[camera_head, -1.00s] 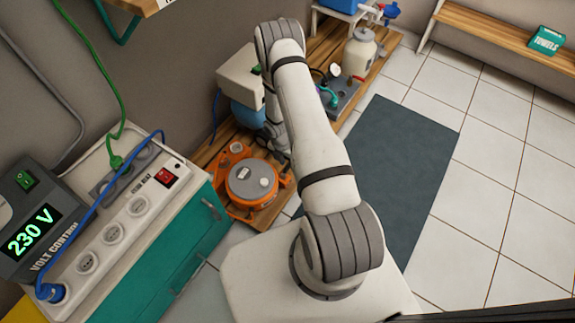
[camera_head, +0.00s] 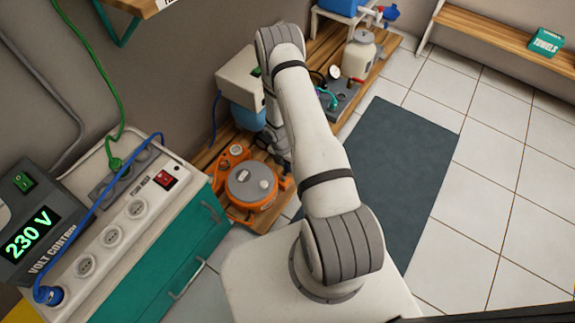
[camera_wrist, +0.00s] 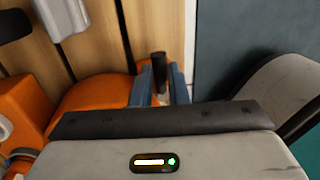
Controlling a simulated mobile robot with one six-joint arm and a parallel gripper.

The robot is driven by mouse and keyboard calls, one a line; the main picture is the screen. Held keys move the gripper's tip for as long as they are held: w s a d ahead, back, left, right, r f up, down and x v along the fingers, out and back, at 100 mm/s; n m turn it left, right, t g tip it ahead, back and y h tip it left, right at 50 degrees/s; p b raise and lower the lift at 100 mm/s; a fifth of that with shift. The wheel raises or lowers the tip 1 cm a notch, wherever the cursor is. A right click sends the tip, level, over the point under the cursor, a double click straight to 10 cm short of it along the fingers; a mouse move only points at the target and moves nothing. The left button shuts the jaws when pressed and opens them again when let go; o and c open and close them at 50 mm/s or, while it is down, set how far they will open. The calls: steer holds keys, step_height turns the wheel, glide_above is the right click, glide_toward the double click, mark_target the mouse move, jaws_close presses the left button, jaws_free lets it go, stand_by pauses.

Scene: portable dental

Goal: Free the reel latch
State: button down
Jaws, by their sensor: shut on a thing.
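The orange reel (camera_head: 252,187) with its grey round face sits low on the wooden pallet, left of my arm in the head view. In the wrist view, orange parts of the reel (camera_wrist: 93,95) lie left of and beyond my gripper (camera_wrist: 160,82). Its two blue fingers are shut on a short dark upright peg (camera_wrist: 159,66) beside the orange body. The peg looks like the reel latch, but I cannot tell its setting. In the head view my arm partly hides the reel's right side and the fingers are hard to make out.
A teal cabinet (camera_head: 165,268) with sockets and a blue cable stands at the left. A white unit with a blue tank (camera_head: 248,115) is behind the reel. A dark mat (camera_head: 400,165) covers open floor at the right.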

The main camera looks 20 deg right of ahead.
steer(key=shift+m, duration=0.3)
steer(key=s+m, duration=0.1)
steer(key=m, duration=0.3)
steer(key=s+m+y, duration=0.1)
steer(key=m, duration=0.3)
steer(key=s+m+y, duration=0.1)
steer(key=s+m, duration=0.1)
steer(key=m, duration=0.2)
steer(key=shift+d+f+m, duration=0.15)
steer(key=shift+d+m, duration=0.15)
steer(key=m+b, duration=0.2)
steer(key=shift+s+a+f+y+b, duration=0.15)
steer(key=shift+s+a+y+b, duration=0.05)
steer(key=shift+s+y+b, duration=0.2)
steer(key=m+b, duration=0.2)
steer(key=b, duration=0.1)
steer(key=shift+s+a+t, duration=0.2)
steer(key=shift+a+t, duration=0.05)
steer(key=shift+t, duration=0.05)
steer(key=shift+r+m+b, duration=0.2)
steer(key=shift+m+b, duration=0.2)
steer(key=shift+b, duration=0.15)
steer(key=shift+s+a+r, duration=0.1)
steer(key=c, duration=1.4)
jaws_free()
